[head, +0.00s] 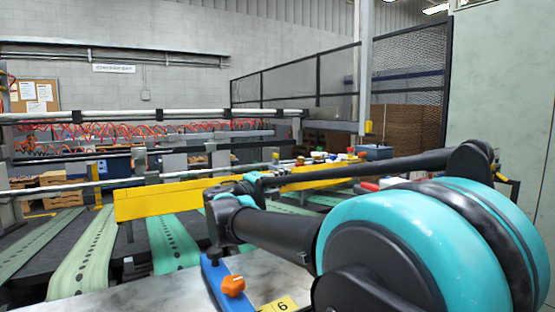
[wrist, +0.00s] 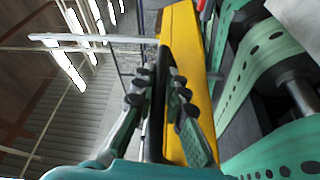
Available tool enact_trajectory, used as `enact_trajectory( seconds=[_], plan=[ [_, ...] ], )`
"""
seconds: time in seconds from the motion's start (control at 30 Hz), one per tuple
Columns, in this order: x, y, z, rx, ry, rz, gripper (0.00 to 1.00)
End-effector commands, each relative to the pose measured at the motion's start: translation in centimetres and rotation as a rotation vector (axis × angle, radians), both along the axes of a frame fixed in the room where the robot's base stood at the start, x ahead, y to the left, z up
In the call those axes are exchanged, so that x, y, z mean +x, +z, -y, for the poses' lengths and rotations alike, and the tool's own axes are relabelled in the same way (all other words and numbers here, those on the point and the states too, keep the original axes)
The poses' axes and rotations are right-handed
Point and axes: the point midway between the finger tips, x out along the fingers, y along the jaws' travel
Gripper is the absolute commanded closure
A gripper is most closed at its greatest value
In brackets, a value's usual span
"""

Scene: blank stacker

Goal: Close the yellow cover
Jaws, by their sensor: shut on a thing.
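The yellow cover (head: 160,199) is a long bright panel across the machine in the head view, left of and behind my arm. It also shows in the wrist view (wrist: 183,40) as a long yellow strip with a dark edge or bar along its left side. My gripper (head: 250,184) is at the cover in the head view, partly hidden by my wrist. In the wrist view, the fingers of my gripper (wrist: 160,88) stand on both sides of the dark edge and are shut on it. Part of the cover is hidden behind my arm and the right finger.
Green perforated belts (head: 172,242) run below the cover. A grey metal surface (head: 130,297) with a blue bracket and orange knob (head: 233,286) is in front. A black mesh fence (head: 410,85) stands behind, and a pale cabinet (head: 503,75) at the right.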

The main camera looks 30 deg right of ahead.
Motion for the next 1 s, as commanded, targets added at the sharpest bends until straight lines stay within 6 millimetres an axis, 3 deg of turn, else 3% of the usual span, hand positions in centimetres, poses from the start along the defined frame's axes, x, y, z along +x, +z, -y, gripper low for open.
enact_trajectory(
  seconds=[0.33, 0.93, 0.97, 1.0],
  plan=[
    [-1.1, -3.7, 0.0, 0.003, -0.001, 0.119, 1.00],
    [-1.3, -4.5, 0.0, 0.005, -0.001, 0.147, 1.00],
    [-1.3, -4.5, 0.0, 0.005, -0.001, 0.147, 0.85],
    [-1.3, -4.5, 0.0, 0.005, -0.001, 0.147, 0.80]
  ],
)
